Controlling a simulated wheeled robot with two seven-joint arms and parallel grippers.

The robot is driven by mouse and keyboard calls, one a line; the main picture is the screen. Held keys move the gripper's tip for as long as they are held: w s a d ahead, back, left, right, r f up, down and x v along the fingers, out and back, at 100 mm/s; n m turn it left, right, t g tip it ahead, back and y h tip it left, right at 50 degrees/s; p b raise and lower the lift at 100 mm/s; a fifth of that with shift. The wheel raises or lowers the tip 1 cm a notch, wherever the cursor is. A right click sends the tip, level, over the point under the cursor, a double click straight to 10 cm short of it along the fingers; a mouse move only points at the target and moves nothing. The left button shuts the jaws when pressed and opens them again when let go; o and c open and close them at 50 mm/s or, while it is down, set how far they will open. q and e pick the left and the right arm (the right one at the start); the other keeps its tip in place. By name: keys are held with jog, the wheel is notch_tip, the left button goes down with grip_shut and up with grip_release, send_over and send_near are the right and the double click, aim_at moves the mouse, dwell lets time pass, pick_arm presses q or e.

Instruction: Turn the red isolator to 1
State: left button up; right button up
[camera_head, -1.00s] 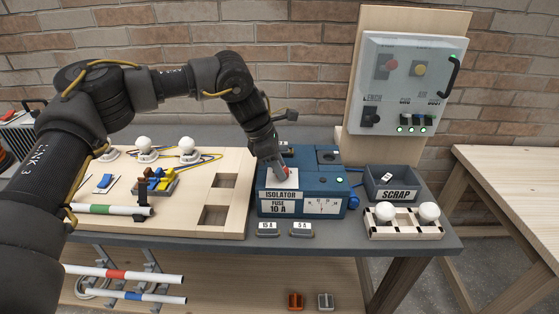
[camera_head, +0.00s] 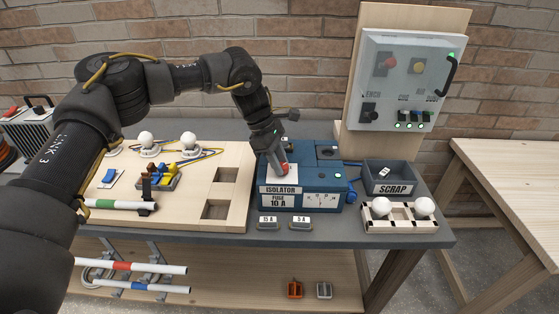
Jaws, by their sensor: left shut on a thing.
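The blue isolator box (camera_head: 328,201) stands on the grey bench, with an ISOLATOR label and a FUSE 10 A label on its front. The red isolator knob (camera_head: 285,169) sits on a white plate (camera_head: 292,178) on top of the box, at its left side. My left gripper (camera_head: 281,162) points down from above and is shut on the red knob. Its fingers cover most of the knob, so I cannot read its position or the marks around it. My right gripper does not show.
A SCRAP bin (camera_head: 388,178) and a holder with white bulbs (camera_head: 400,217) stand right of the box. A wooden board (camera_head: 232,168) with lamps and wires lies left. Two fuses, 15 A (camera_head: 268,223) and 5 A (camera_head: 300,222), lie in front. A control panel (camera_head: 405,80) stands behind.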

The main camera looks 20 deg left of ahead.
pick_arm(q)
jog(key=o, duration=1)
jog(key=shift+c, duration=0.2)
jog(key=b+v, duration=0.1)
jog(key=v, duration=0.9)
jog(key=shift+a+r, duration=0.2)
jog(key=shift+r, duration=0.15)
jog(key=shift+d+f, duration=0.1)
